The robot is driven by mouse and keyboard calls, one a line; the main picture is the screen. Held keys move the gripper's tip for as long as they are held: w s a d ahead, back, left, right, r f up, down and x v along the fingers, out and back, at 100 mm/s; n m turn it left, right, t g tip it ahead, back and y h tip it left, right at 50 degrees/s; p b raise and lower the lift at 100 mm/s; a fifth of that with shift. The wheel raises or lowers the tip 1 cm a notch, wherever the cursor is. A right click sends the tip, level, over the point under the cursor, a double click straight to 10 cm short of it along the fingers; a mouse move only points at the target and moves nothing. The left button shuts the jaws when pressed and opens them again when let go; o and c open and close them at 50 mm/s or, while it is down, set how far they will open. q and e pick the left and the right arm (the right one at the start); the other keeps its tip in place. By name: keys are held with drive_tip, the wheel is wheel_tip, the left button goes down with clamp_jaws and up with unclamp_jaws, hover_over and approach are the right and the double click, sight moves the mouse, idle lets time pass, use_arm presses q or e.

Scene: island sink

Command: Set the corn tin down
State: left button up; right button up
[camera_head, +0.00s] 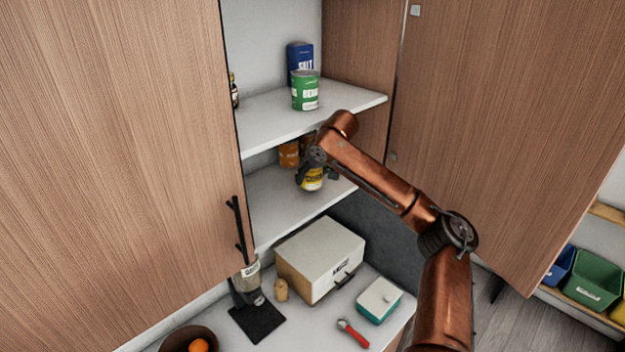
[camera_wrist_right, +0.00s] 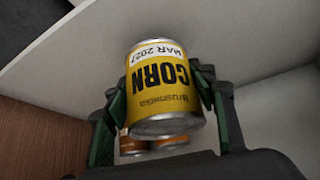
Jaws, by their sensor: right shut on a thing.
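The yellow corn tin (camera_head: 312,180) is in my right gripper (camera_head: 318,172), at the lower cupboard shelf in the head view. In the right wrist view the corn tin (camera_wrist_right: 160,92) shows large, with its label upside down, between the two green fingers of the right gripper (camera_wrist_right: 162,95). The fingers are shut on its sides. I cannot tell whether its base touches the shelf. The lower shelf (camera_head: 275,215) has bare surface in front and to the left of the tin. My left gripper is not in view.
Orange tins (camera_head: 289,154) stand behind on the lower shelf. The upper shelf (camera_head: 270,115) above holds a green tin (camera_head: 305,92) and a blue salt box (camera_head: 299,57). A bread box (camera_head: 322,260) is on the counter below. An open cupboard door (camera_head: 500,130) is at the right.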

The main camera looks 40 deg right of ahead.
sight(312, 183)
wheel_tip(312, 183, down, 2)
drive_tip(key=shift+s+f+p, duration=0.1)
drive_tip(key=shift+f+p, duration=0.15)
drive_tip(key=shift+p, duration=0.2)
drive_tip(key=shift+d+f, duration=0.1)
drive_tip(key=shift+f, duration=0.2)
drive_tip(key=shift+f, duration=0.1)
drive_tip(key=o, duration=1.5)
drive_tip(key=shift+s+r, duration=0.15)
drive_tip(key=shift+r, duration=0.2)
drive_tip(key=b+v, duration=0.4)
drive_tip(key=v, duration=0.6)
drive_tip(key=shift+s+r, duration=0.15)
drive_tip(key=shift+r, duration=0.05)
drive_tip(key=shift+s+r, duration=0.25)
drive_tip(key=shift+r, duration=0.15)
